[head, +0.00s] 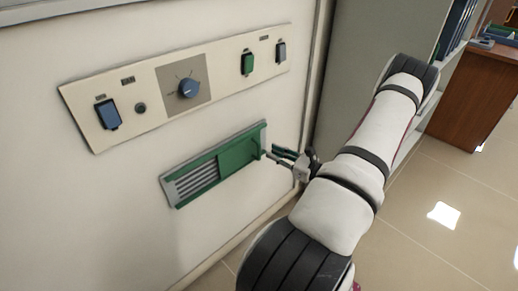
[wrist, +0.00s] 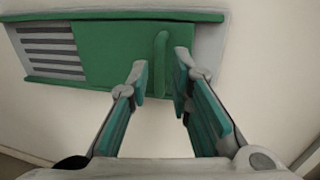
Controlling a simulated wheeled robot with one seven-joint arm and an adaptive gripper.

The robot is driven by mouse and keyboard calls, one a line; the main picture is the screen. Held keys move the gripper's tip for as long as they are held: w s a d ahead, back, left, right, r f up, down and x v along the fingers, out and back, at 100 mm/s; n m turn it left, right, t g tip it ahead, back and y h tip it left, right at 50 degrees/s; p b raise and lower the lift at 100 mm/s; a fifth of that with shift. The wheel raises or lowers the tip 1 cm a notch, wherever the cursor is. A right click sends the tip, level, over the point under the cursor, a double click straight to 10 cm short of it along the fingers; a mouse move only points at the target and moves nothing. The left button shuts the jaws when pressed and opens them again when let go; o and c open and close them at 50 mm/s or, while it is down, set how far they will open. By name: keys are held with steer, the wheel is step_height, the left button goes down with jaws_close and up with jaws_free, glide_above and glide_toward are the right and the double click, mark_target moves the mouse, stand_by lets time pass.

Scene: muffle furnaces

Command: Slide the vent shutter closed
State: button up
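The vent shutter (head: 238,155) is a green sliding panel in a green-railed frame low on the furnace front. It covers the middle and right of the vent, and grey slats (head: 195,182) show uncovered at the left. In the wrist view the shutter (wrist: 110,55) has an upright green handle (wrist: 160,60) near its right edge. My gripper (head: 270,155) is at the right end of the shutter. In the wrist view my gripper (wrist: 162,75) is open, one finger on each side of the handle. I see no finger touching it, and cannot tell how deep the fingers reach.
A brown wooden cabinet (head: 475,95) stands at the far right. The tiled floor (head: 440,180) between is clear.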

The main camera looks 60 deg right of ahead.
mark_target(259, 147)
steer(key=w+b, duration=0.1)
steer(key=w, duration=0.5)
steer(key=shift+w+d, duration=0.1)
steer(key=shift+w, duration=0.3)
jaws_close()
